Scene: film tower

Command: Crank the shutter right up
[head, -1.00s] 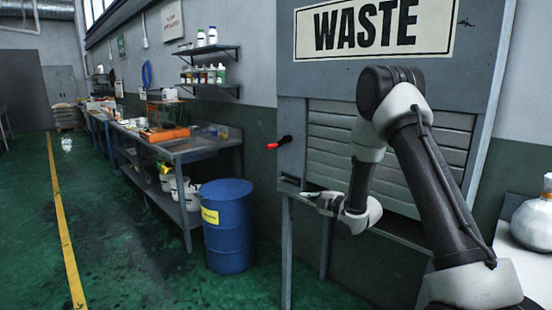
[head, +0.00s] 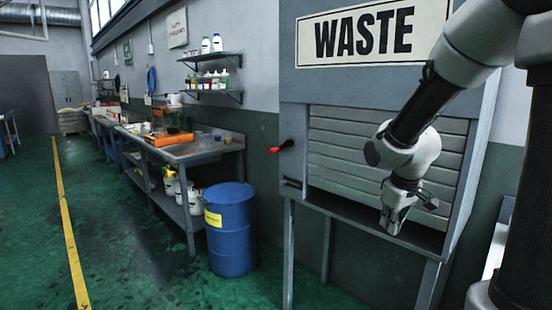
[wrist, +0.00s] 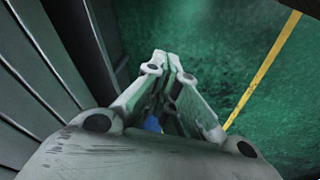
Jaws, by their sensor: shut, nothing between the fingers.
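The slatted grey shutter (head: 345,150) covers most of the opening under the WASTE sign, with a dark strip along its bottom edge. Its slats also show at the left of the wrist view (wrist: 40,70). A crank handle with a red grip (head: 276,149) sticks out from the left side of the cabinet. My gripper (head: 392,230) is in front of the shutter's lower right part, pointing down, well to the right of the crank and apart from it. In the wrist view its fingers (wrist: 167,58) are together and empty. My arm hides the shutter's right part.
The cabinet (head: 293,215) stands on legs with open space below. A blue drum (head: 231,235) stands on the floor to its left, beside a metal workbench (head: 190,152). Green floor with a yellow line (head: 65,225) is clear further left.

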